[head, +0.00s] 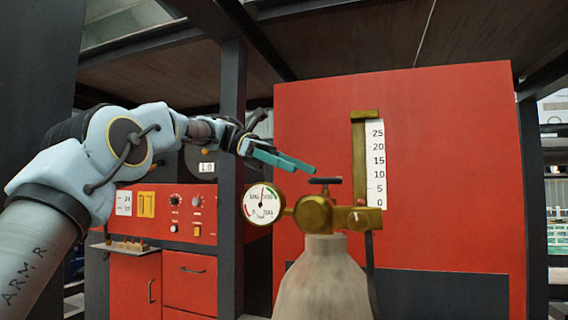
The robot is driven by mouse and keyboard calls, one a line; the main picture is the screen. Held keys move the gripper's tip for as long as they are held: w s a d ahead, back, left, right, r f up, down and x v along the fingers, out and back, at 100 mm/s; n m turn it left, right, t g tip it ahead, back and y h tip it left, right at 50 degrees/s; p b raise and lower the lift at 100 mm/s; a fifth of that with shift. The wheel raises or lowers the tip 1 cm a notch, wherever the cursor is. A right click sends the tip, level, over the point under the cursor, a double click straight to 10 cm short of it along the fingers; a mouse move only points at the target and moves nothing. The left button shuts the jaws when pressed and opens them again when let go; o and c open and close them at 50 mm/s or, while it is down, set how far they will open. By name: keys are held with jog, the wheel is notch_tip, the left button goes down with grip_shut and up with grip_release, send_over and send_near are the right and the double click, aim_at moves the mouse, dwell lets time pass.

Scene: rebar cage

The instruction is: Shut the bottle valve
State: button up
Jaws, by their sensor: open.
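A pale grey gas bottle (322,283) stands upright at the lower middle of the head view. A brass valve body (314,214) sits on its top, with a small dark handwheel (324,181) above it. A round white pressure gauge (264,204) is on the valve's left side. My gripper (300,166) has teal fingers, slightly apart, and reaches in from the left. In the picture its fingertips are just above and left of the handwheel. Nothing shows between the fingers. I cannot tell the depth gap to the handwheel.
A red panel (450,160) with a brass-capped flow scale (375,165) stands behind the bottle. A dark post (232,130) and a red control cabinet (190,285) with knobs and a small shelf (125,246) are at left.

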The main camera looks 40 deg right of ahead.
jog(key=shift+v, duration=1.7)
